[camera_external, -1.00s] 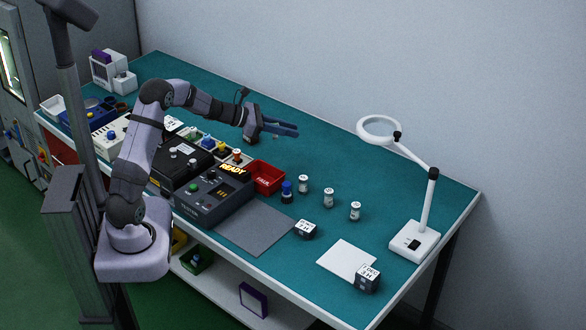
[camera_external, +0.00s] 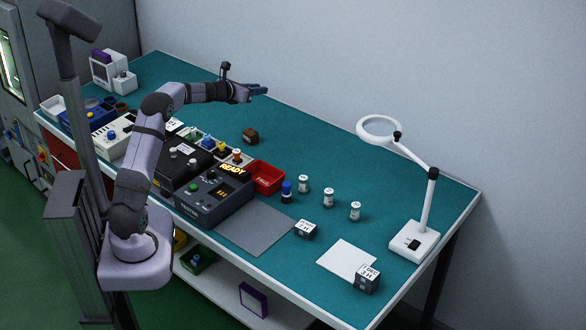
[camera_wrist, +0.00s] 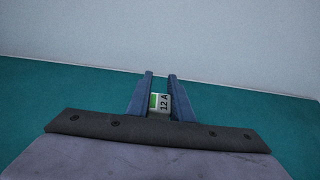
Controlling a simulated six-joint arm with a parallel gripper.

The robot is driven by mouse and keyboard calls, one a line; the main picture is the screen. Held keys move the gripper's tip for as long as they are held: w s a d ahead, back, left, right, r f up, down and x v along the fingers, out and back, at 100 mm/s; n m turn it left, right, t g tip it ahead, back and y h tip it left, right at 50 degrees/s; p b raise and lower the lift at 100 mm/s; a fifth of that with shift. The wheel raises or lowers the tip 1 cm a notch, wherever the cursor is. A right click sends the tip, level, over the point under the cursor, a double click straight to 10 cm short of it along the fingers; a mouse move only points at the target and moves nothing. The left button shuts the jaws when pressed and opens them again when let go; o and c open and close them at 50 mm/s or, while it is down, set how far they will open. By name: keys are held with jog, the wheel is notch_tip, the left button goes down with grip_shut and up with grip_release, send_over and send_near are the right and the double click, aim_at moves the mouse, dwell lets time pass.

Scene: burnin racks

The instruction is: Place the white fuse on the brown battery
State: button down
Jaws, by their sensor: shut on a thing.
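My gripper (camera_external: 258,90) is in the air above the far part of the table, with its jaws pointing right. In the wrist view my gripper (camera_wrist: 160,76) is shut on a small white piece (camera_wrist: 162,102) with a green patch and "12 A" lettering, apparently the white fuse. In the external view I cannot make out the fuse between the jaws. A small brown block (camera_external: 250,136), apparently the brown battery, stands on the teal table below my gripper, apart from it.
A red bin (camera_external: 268,182), a black tester marked READY (camera_external: 213,196) and a blue-topped cylinder (camera_external: 287,193) stand nearer the front. Several white cylinders (camera_external: 328,199) stand to the right. A magnifier lamp (camera_external: 414,241) stands at the right end. The table's back middle is clear.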

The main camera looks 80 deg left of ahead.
jog(key=shift+f+b, duration=0.45)
jog(key=shift+f, duration=5.65)
jog(key=shift+f, duration=0.15)
jog(key=c, duration=1.6)
grip_release()
jog(key=shift+o, duration=0.2)
jog(key=shift+r, duration=0.2)
jog(key=shift+s+d+r, duration=0.15)
jog(key=shift+s+d, duration=0.2)
jog(key=b+v, duration=0.3)
jog(key=v, duration=0.8)
